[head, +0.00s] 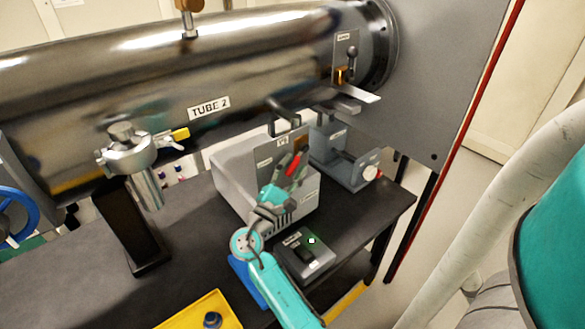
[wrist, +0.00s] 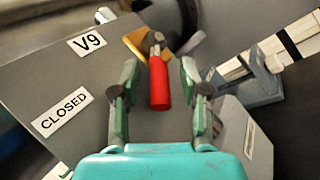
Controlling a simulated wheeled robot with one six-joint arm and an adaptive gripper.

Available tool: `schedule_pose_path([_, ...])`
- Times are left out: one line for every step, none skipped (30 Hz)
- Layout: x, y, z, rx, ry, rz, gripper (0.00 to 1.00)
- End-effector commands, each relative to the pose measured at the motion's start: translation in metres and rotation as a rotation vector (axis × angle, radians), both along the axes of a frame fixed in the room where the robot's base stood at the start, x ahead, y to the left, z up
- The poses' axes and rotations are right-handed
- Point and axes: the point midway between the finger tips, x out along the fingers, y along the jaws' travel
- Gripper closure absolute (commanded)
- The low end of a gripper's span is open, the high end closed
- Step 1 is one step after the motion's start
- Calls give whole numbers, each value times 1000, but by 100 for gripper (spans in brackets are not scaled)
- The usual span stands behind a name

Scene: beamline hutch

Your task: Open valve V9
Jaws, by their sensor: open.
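Valve V9 is a grey panel (wrist: 55,75) with a "V9" label (wrist: 87,41) and a "CLOSED" label (wrist: 61,111) in the wrist view. Its red handle (wrist: 158,82) hangs from a dark pivot in front of an orange-brown patch. In the head view the red handle (head: 293,165) shows on the panel, tilted. My gripper (wrist: 160,75) is open, with one green finger on each side of the red handle. A gap shows between each finger and the handle, so I see no contact. In the head view my gripper (head: 285,182) partly covers the panel.
A large metal tube labelled "TUBE 2" (head: 208,108) runs above the dark table (head: 190,225). A grey box (head: 232,180) stands behind the panel. A small switch box (head: 305,257), a yellow tray (head: 185,314) and another grey fixture (head: 345,165) are nearby.

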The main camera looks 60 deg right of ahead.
Motion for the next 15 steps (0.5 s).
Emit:
schedule_pose_path([0, 2, -1, 0, 1, 1, 56])
schedule_pose_path([1, 4, -2, 0, 1, 3, 56])
schedule_pose_path([1, 7, -3, 0, 1, 3, 56])
schedule_pose_path([1, 10, -5, 0, 1, 3, 56])
schedule_pose_path([1, 14, -7, 1, 1, 2, 56])
schedule_pose_path([1, 20, -9, 1, 2, 5, 56])
schedule_pose_path([1, 25, -12, 1, 2, 5, 56])
schedule_pose_path([1, 30, -14, 1, 2, 4, 56])
schedule_pose_path([1, 38, -17, 1, 3, 6, 56])
schedule_pose_path([1, 44, -19, 1, 2, 5, 56])
schedule_pose_path([1, 50, -22, 1, 3, 6, 56])
schedule_pose_path([1, 57, -25, 1, 3, 5, 56])
schedule_pose_path([1, 63, -28, 1, 4, 6, 56])
schedule_pose_path([1, 68, -30, 1, 3, 5, 56])
schedule_pose_path([1, 75, -33, 0, 3, 5, 56])
